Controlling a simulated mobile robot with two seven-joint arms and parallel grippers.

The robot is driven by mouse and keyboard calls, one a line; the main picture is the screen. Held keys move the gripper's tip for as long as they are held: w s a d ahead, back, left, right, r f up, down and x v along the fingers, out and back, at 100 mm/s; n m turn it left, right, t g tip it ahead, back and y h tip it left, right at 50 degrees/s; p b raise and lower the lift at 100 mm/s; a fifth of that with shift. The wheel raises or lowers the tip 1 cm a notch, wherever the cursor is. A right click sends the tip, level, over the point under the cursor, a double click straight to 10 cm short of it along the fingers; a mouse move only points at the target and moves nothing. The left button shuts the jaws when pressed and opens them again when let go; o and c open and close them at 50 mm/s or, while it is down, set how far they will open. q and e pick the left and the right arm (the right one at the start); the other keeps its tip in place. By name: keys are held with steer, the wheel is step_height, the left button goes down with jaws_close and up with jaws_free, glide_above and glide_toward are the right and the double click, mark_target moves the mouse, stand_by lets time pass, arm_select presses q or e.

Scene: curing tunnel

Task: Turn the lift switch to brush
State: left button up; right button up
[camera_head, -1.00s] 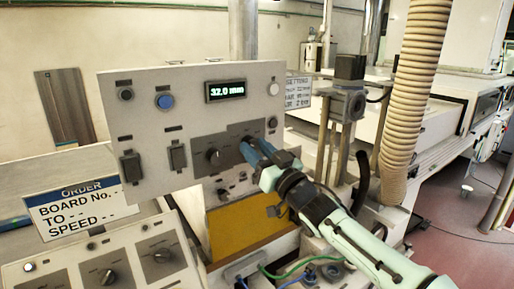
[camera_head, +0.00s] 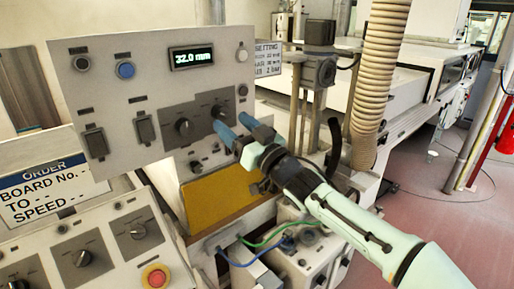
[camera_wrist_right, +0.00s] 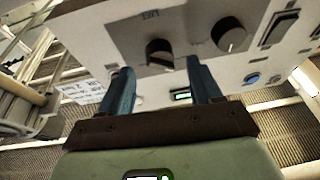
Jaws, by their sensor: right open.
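A grey upright control panel (camera_head: 150,90) carries two black rotary knobs on a darker plate. The left knob (camera_head: 183,126) stands clear; the right knob (camera_head: 218,111) is partly covered by my fingers. My right gripper (camera_head: 232,124) is open in front of the right knob. In the right wrist view, its blue fingers stand apart, with one knob (camera_wrist_right: 159,52) between their tips and the other knob (camera_wrist_right: 229,34) to the right. Contact is unclear. My left gripper is out of view.
The panel has a display (camera_head: 193,57) reading 32.0 mm, a blue button (camera_head: 125,70) and black rocker switches. A lower console (camera_head: 95,245) has more knobs and a red stop button (camera_head: 156,277). A ribbed hose (camera_head: 380,70) hangs at right. An order sign (camera_head: 50,185) stands at left.

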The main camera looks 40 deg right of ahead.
steer(key=b+v, duration=0.1)
steer(key=v, duration=0.9)
steer(key=shift+b, duration=0.4)
steer(key=shift+s, duration=0.15)
